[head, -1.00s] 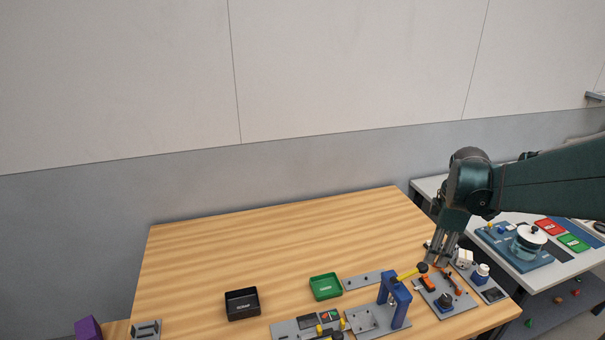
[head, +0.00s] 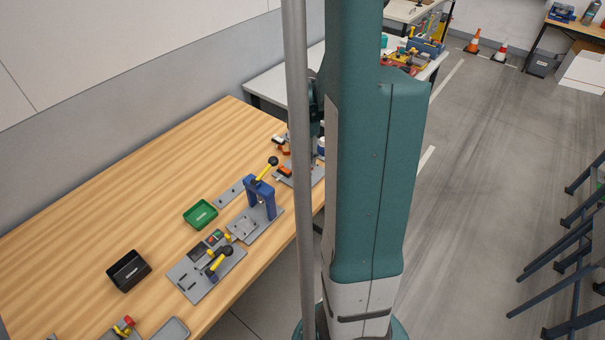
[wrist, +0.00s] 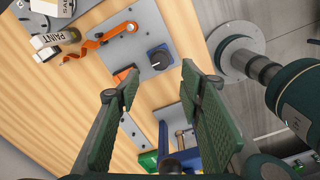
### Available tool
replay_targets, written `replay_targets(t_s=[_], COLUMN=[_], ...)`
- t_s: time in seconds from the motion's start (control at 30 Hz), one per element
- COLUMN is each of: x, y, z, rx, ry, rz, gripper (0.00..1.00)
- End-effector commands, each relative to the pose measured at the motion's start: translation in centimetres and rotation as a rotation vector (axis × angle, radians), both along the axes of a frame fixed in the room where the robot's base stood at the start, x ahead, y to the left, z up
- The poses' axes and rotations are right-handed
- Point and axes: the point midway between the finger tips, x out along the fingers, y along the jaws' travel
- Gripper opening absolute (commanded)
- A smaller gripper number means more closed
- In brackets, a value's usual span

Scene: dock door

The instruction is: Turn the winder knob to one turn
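The winder knob (wrist: 160,58) is a dark round knob with a pale pointer line on a blue base. It sits on a grey plate (wrist: 152,30) in the wrist view. My gripper (wrist: 160,80) is open and empty. Its two dark green fingers point toward the knob, which shows between and beyond the fingertips. No contact shows. In the head view the plate (head: 315,172) is partly hidden behind my own body, and I cannot make out the knob or the fingers there.
An orange lever (wrist: 100,40) and an orange block (wrist: 125,73) are beside the knob. A blue press frame (head: 262,195), a green tray (head: 200,214) and a black tray (head: 128,271) stand on the wooden table (head: 150,180). The table's back is clear.

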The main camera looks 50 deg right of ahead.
Motion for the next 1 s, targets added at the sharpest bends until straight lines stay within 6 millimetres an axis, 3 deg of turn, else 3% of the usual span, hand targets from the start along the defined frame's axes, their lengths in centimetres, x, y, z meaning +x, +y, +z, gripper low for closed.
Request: replay_targets(t_s=[0.2,0.73,1.0], x=[0.0,0.0,0.1], y=[0.0,0.0,0.0], z=[-1.9,-2.2,-3.6], rx=[0.000,0.000,0.000], ry=[0.000,0.000,0.000], rz=[-0.001,-0.001,-0.001], gripper=[0.38,0.38,0.38])
